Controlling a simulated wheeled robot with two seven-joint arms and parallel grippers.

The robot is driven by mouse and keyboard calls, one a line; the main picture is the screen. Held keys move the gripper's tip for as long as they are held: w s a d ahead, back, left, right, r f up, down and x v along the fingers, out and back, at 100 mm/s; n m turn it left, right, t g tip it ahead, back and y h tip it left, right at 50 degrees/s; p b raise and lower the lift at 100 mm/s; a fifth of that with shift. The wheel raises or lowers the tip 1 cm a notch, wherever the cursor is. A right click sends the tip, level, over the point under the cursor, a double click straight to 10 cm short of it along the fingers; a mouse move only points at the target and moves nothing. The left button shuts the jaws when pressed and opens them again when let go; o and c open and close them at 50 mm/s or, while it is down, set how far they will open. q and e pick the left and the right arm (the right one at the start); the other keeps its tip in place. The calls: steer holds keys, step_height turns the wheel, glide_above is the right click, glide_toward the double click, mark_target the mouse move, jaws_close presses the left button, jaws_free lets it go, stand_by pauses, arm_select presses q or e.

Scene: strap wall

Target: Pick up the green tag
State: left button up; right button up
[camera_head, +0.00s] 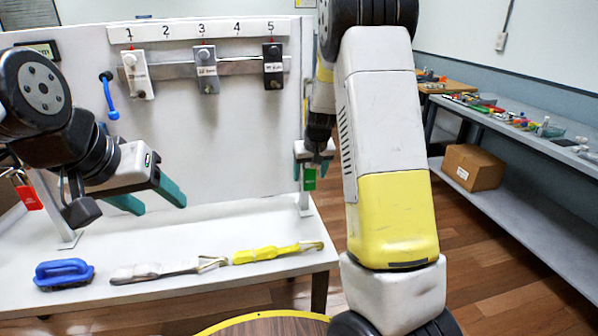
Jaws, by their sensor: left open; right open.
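The green tag (309,179) hangs at the right edge of the white panel, beside its upright support. My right gripper (311,170) is just above and around the tag's upper part, with its fingers apart. Whether they touch the tag cannot be told. My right arm passes close in front, just right of the tag. My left gripper (162,206) is open and empty in front of the panel's lower left, its teal fingers pointing right. A red tag (28,197) hangs at the far left, below my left arm.
A white table (200,227) carries a blue brush (63,273), a grey strap (160,270) and a yellow strap (270,254). The panel bears a rail with numbered sliders (206,70) and a blue handle (109,95). Shelves with a cardboard box (472,167) stand right.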

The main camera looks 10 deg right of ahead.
steer(key=shift+f, duration=0.1)
steer(key=shift+c, duration=0.2)
steer(key=c, duration=1.4)
steer(key=shift+r, duration=0.55)
steer(key=shift+s+r, duration=0.2)
steer(key=shift+r, duration=0.05)
steer(key=s, duration=1.7)
steer(key=shift+s+d, duration=0.3)
